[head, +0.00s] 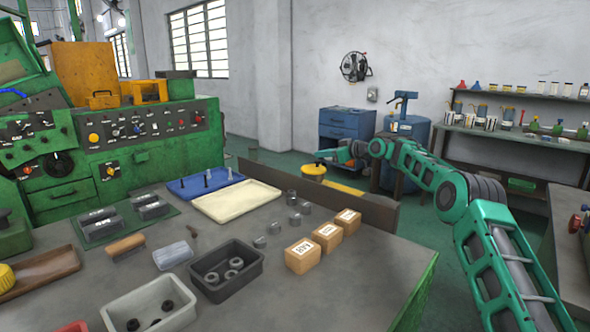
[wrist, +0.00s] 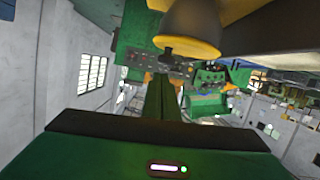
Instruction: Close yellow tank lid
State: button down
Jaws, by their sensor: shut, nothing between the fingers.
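A round yellow lid (head: 313,169) shows beyond the far edge of the workbench in the head view. More yellow of the tank (head: 346,188) shows to its lower right, and the bench edge hides the rest. I cannot tell how the lid sits on the tank. My gripper (head: 322,153) is just above the lid, at the end of my outstretched green arm. In the wrist view a large yellow rounded part (wrist: 190,45), likely the lid, is close above my gripper (wrist: 163,80). The green fingers are together and empty. I cannot tell whether they touch it.
The workbench (head: 340,260) in front holds trays, bins, small boxes (head: 303,255) and metal parts. A blue cabinet (head: 345,130) and a blue drum (head: 412,130) stand behind my arm. A green machine (head: 130,130) is at left. Green floor is open beyond the bench.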

jog(key=shift+w+d+f, duration=0.2)
jog(key=shift+d+f, duration=0.1)
jog(key=shift+f, duration=0.05)
jog(key=shift+w+d+f, duration=0.1)
jog(key=shift+w+f, duration=0.05)
jog(key=shift+f, duration=0.2)
